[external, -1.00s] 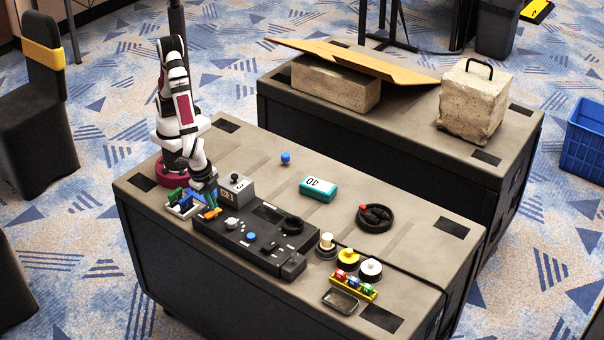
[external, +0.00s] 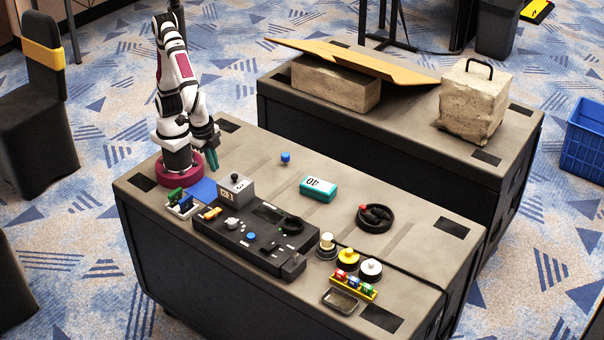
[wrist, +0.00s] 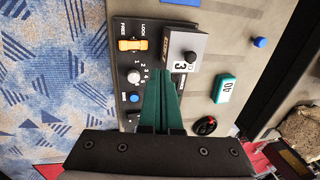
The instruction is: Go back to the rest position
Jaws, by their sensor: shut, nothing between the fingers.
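My gripper (external: 213,160) is raised above the left end of the near table in the external view, close to my base. Its green fingers are together and empty, pointing down. In the wrist view the shut fingers (wrist: 165,103) stand in front of the black control panel (wrist: 122,52). The panel (external: 238,237) carries an orange switch (external: 212,213) beside LOCK and FREE labels, a white knob (external: 231,223) and a blue button (external: 251,237). The gripper touches nothing that I can see.
A grey box (external: 236,187) with a black knob stands behind the panel. A teal block (external: 319,189), a blue knob (external: 285,157), a black ring (external: 375,218) and a holder with coloured pieces (external: 182,203) are on the table. Bare tabletop lies right of my gripper.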

